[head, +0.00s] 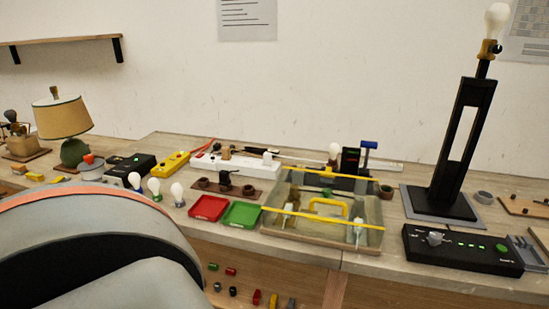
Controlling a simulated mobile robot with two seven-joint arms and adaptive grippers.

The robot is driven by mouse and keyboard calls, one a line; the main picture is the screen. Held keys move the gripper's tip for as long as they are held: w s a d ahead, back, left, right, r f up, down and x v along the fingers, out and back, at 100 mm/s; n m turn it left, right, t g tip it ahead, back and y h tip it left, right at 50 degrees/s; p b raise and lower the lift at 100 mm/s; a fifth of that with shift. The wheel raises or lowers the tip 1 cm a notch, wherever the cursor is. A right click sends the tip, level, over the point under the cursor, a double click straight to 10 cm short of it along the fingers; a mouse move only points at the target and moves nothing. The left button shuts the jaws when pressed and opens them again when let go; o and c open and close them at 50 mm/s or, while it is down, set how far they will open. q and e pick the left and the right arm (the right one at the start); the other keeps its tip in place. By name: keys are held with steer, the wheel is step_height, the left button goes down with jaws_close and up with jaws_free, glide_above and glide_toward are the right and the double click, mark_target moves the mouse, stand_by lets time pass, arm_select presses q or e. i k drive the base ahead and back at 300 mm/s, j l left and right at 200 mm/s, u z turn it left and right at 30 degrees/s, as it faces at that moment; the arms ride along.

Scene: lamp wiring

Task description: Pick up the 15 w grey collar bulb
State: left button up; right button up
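Three white bulbs stand upright in a row on the bench, left of the red tray. The left one (135,180) has a bluish collar and the middle one (155,186) a greenish collar. The right one (177,191) has a collar that looks grey; its wattage cannot be read. More bulbs are a bulb (334,150) at the back, one on the tall lamp (497,18), and pale bulb-like items in the clear case (358,232). Neither of my grippers shows. A large grey arm link of mine covers the lower left.
Red (208,208) and green (242,214) trays sit right of the bulbs. A yellow-edged clear case (320,238), a black control box (460,250) and a tall black lamp (462,150) stand to the right.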

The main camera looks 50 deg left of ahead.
mark_target(177, 190)
steer(key=u, duration=2.3)
steer(key=i+j, duration=0.1)
steer(key=j, duration=0.25)
steer(key=i+j, duration=0.1)
steer(key=j, duration=0.2)
steer(key=i+j, duration=0.1)
steer(key=j, duration=0.25)
steer(key=i+j+z, duration=0.15)
steer(key=j, duration=0.3)
steer(key=i+j+z, duration=0.1)
steer(key=j, duration=0.35)
